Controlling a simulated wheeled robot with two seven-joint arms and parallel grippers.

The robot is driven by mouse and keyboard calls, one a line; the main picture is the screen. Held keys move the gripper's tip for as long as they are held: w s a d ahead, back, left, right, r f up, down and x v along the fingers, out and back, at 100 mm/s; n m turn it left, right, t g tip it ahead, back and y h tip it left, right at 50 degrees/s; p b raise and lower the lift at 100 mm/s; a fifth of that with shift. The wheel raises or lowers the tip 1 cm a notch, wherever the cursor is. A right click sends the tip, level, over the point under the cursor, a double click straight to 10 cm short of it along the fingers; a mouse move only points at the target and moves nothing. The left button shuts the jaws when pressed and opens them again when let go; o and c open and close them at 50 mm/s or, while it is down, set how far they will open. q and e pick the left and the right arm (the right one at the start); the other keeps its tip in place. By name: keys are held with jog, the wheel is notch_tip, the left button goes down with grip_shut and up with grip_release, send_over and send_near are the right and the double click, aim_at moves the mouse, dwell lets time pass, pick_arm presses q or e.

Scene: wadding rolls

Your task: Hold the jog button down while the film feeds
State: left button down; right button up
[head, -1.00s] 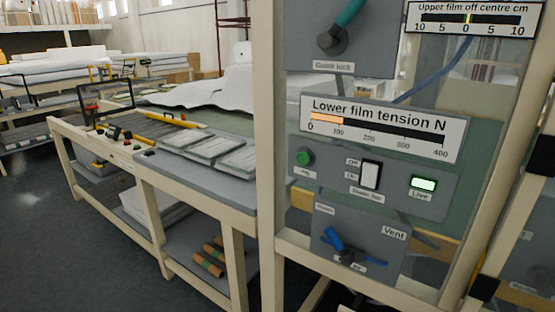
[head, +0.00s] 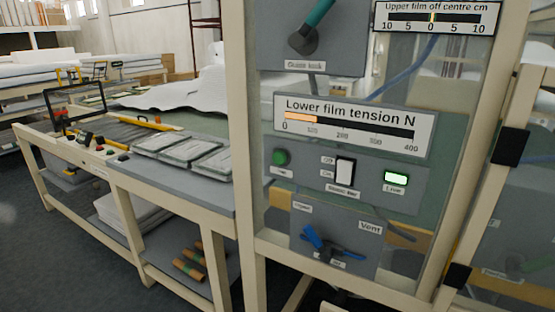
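The green round jog button (head: 281,157) sits at the left of a grey control panel (head: 312,186) on the machine frame. Nothing touches it. Beside it are a white rocker switch (head: 345,173) and a lit green lamp (head: 396,179) labelled Live. The film itself cannot be made out clearly. Neither of my grippers is in view.
A teal-handled lever (head: 318,14) is above the gauge and a blue Vent lever (head: 318,242) below the panel. A cream frame post (head: 242,140) stands left of the panel. A workbench (head: 190,185) with grey packs fills the left; dark floor (head: 60,255) is open before it.

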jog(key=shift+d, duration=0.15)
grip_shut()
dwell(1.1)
